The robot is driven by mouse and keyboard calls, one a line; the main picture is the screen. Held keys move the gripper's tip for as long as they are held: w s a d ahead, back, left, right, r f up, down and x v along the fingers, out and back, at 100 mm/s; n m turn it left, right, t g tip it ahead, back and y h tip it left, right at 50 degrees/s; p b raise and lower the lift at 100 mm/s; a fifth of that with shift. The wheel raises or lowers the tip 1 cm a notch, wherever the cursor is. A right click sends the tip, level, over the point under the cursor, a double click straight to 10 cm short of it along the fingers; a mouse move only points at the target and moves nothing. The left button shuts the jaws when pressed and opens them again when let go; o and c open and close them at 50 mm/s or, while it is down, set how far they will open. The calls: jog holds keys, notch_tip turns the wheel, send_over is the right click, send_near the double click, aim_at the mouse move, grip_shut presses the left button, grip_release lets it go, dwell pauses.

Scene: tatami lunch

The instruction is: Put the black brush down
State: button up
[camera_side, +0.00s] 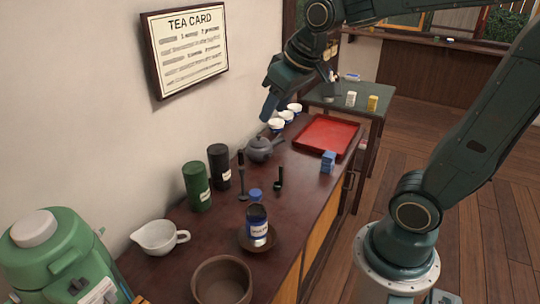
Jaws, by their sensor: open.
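Two dark slim tools lie or stand on the brown counter (207,228). One dark tool (241,178) has a long handle and a wider end and is beside the black canister. A shorter black tool (279,181) is to its right. Either could be the black brush; they are too small to tell apart surely. My gripper (268,107) is open, above the far part of the counter near the wall, up and beyond both tools and apart from them. I see nothing held in it, though its fingers are small and partly overlapped.
A grey teapot (261,149), white-and-blue cups (277,124) and a red tray (327,135) stand at the far end. Green (197,188) and black (219,167) canisters, a blue box (328,162), a labelled tin (257,224), a white pitcher (157,237) and a brown bowl (221,282) occupy the rest.

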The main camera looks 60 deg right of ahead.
jog(key=s+a+f+n, duration=0.1)
jog(key=s+a, duration=0.2)
jog(key=s, duration=0.9)
jog(key=shift+s+a+f+y, duration=0.2)
jog(key=shift+a+y, duration=0.1)
